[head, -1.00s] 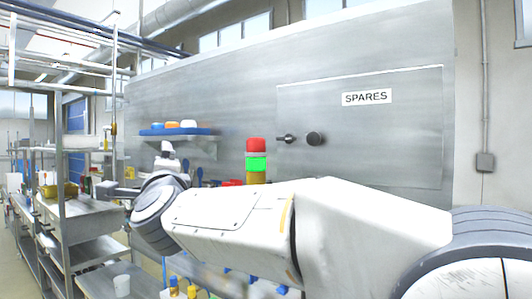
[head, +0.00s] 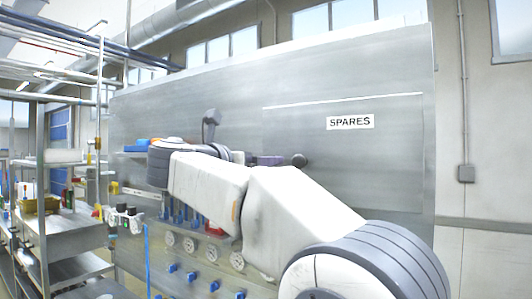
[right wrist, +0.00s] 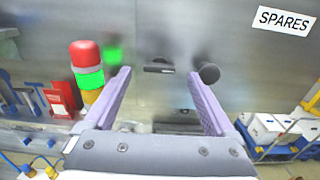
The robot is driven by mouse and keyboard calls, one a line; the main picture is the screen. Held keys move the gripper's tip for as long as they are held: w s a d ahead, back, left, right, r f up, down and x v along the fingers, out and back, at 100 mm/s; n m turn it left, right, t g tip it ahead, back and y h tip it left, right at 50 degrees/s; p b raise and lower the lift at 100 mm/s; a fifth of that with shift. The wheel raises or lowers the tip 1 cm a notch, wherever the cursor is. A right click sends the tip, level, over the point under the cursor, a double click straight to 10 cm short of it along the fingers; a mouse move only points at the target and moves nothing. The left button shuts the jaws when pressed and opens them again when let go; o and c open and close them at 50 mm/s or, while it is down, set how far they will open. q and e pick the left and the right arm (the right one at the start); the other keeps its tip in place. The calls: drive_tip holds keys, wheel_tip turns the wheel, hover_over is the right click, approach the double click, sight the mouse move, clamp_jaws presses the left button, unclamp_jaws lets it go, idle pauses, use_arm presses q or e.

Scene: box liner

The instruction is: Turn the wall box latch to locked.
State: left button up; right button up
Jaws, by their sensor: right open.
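The wall box door (head: 390,170), a grey panel with a SPARES label (head: 350,122), is flush in the big metal wall. A round dark knob (head: 299,160) sits at its left edge and shows in the right wrist view (right wrist: 209,72). A short dark bar-shaped latch (right wrist: 158,68) lies level, left of the knob; in the head view my arm hides it. My right gripper (right wrist: 158,76), with purple fingers, is open and empty. It faces the wall, with the latch between its fingertips in the wrist view; I cannot tell the gap. My left gripper is out of view.
A red, green and yellow stack light (right wrist: 88,78) stands left of the right fingers. Red bins (right wrist: 60,102) hang lower left. Blue valves (head: 191,277) line the wall below my arm. A blue cart with white boxes (right wrist: 270,128) stands at the lower right.

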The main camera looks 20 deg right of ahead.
drive_tip(key=p+x, duration=0.1)
drive_tip(key=x, duration=0.2)
drive_tip(key=shift+w+d, duration=0.15)
drive_tip(key=shift+w, duration=0.05)
drive_tip(key=c, duration=1.4)
